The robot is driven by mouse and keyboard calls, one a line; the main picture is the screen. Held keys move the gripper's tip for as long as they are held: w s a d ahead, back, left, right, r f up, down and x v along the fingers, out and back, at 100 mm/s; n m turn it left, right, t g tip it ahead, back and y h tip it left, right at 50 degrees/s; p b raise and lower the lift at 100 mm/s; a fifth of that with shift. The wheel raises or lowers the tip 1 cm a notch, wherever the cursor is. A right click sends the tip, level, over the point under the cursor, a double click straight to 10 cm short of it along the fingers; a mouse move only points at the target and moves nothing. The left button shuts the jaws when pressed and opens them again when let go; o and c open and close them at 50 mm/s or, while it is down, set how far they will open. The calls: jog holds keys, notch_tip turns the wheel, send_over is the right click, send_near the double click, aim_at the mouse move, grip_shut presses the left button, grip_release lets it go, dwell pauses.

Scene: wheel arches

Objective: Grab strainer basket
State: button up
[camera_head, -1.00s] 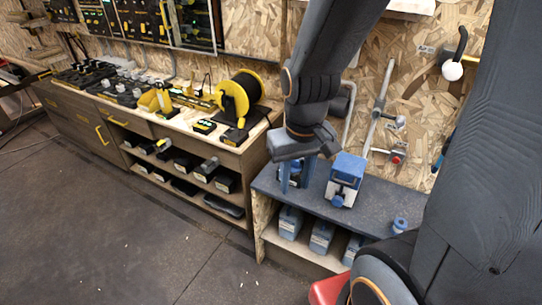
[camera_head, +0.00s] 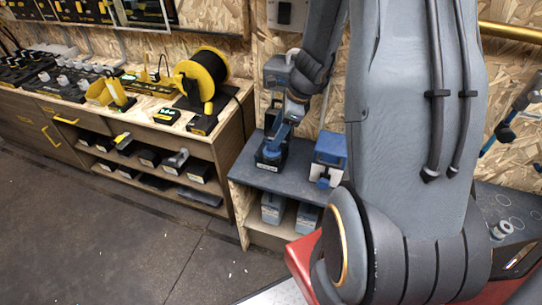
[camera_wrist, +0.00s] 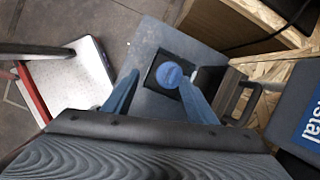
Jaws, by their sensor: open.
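I cannot single out a strainer basket for certain. In the wrist view, a round blue-topped piece (camera_wrist: 169,75) sits in a dark square on the grey bench top (camera_wrist: 150,38). It lies between the fingertips of my gripper (camera_wrist: 160,82), which is open with blue fingers spread. I cannot tell whether either finger touches it. In the head view, my gripper (camera_head: 272,148) points down at a dark unit (camera_head: 270,163) with a pale label on the grey bench. The fingers partly hide that unit.
A blue and white box (camera_head: 329,158) stands close right of the dark unit. Grey containers (camera_head: 272,208) sit on the shelf below. A workbench with a yellow cable reel (camera_head: 203,80) stands to the left. The floor (camera_head: 150,245) in front is mostly clear.

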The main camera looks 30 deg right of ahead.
aim_at(272, 151)
jog(key=shift+w+f+m+t, duration=0.1)
jog(key=shift+w+f+m, duration=0.55)
jog(key=shift+f, duration=0.85)
jog(key=shift+w+f+m+t, duration=0.1)
jog(key=shift+w+f+m, duration=0.45)
jog(key=shift+f, duration=1)
jog(key=shift+w+f+m+t, duration=0.1)
jog(key=shift+w+f+m, duration=0.3)
jog(key=shift+w+f, duration=0.8)
jog(key=shift+s+f, duration=0.3)
jog(key=shift+s, duration=0.05)
jog(key=shift+c, duration=0.4)
jog(key=c, duration=0.6)
